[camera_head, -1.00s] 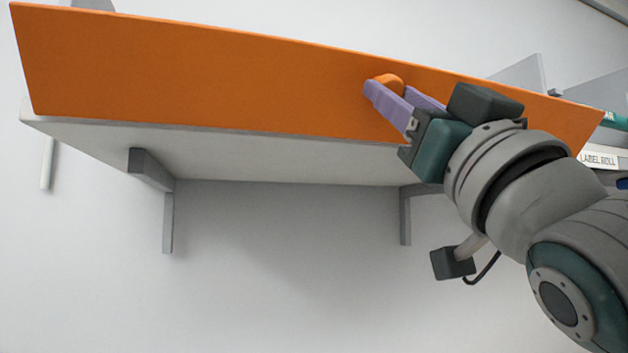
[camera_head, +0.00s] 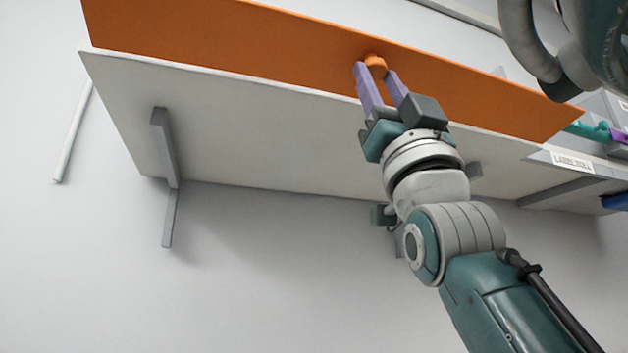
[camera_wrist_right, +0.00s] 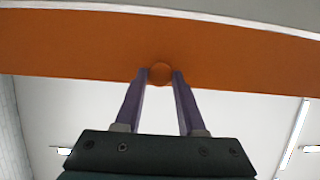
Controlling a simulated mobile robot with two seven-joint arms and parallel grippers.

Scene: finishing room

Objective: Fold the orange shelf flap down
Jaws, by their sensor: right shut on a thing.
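The orange shelf flap (camera_head: 220,40) is a long panel standing up along the front edge of a pale shelf (camera_head: 250,110), seen from below. A round orange knob (camera_head: 376,61) sticks out from its face. My right gripper (camera_head: 376,76) is shut on the knob, with its purple fingers on either side. In the right wrist view the knob (camera_wrist_right: 160,73) sits between the two fingertips, against the flap (camera_wrist_right: 80,50). The flap's exact tilt is hard to tell. My left gripper is not in view.
Grey brackets (camera_head: 165,150) hold the shelf from below. Below the shelf the wall (camera_head: 260,270) is bare.

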